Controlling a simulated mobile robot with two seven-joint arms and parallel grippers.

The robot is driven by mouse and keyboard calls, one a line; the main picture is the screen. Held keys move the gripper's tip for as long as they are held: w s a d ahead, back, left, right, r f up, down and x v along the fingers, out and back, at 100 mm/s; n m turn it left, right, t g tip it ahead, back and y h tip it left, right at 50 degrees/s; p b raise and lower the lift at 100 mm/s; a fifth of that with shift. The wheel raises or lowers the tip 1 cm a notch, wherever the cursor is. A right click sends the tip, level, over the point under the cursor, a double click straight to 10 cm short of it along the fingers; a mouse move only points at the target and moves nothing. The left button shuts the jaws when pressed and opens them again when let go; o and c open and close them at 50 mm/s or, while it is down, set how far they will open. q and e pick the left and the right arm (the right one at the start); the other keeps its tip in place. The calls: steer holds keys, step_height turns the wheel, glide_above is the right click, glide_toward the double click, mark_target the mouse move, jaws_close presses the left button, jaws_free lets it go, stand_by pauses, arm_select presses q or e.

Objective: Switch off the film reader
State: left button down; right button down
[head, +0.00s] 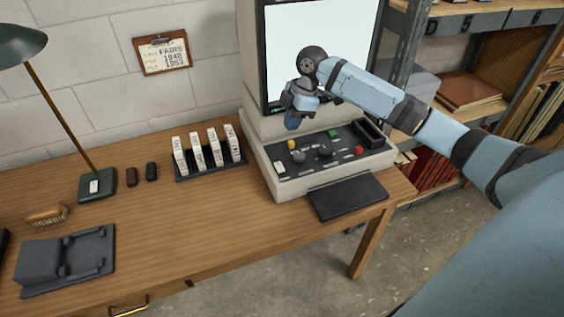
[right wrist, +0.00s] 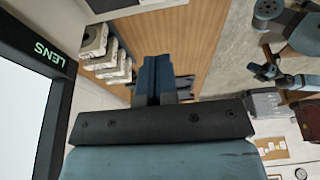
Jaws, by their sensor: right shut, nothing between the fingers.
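The film reader (head: 256,125) stands at the right end of the desk, its large screen (head: 312,42) lit white. Its sloping control panel carries a yellow button (head: 292,145), a green one (head: 333,133), a red one (head: 359,150) and dark knobs (head: 326,152). The right wrist view shows the screen's dark frame with a green "LENS" label (right wrist: 49,53). My right gripper (head: 292,121) is shut and empty, pointing down in front of the screen's lower part, above the panel's back left. It also shows in the right wrist view (right wrist: 158,72). Part of my other arm shows small there; its jaws are unclear.
A rack of white film boxes (head: 208,152) stands left of the reader. A dark flat tray (head: 347,197) lies at its front. A lamp (head: 97,185), brush (head: 47,215) and grey device (head: 65,257) are at the left. Shelves (head: 470,92) stand at the right.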

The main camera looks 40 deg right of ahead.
glide_above(282, 168)
step_height(282, 168, down, 10)
steer(key=shift+s+a+r, duration=0.1)
steer(key=shift+r, duration=0.05)
steer(key=shift+w+r, duration=0.1)
steer(key=shift+w, duration=0.2)
steer(key=shift+w+d+p, duration=0.2)
steer(key=shift+w+p, duration=0.1)
steer(key=shift+w, duration=0.15)
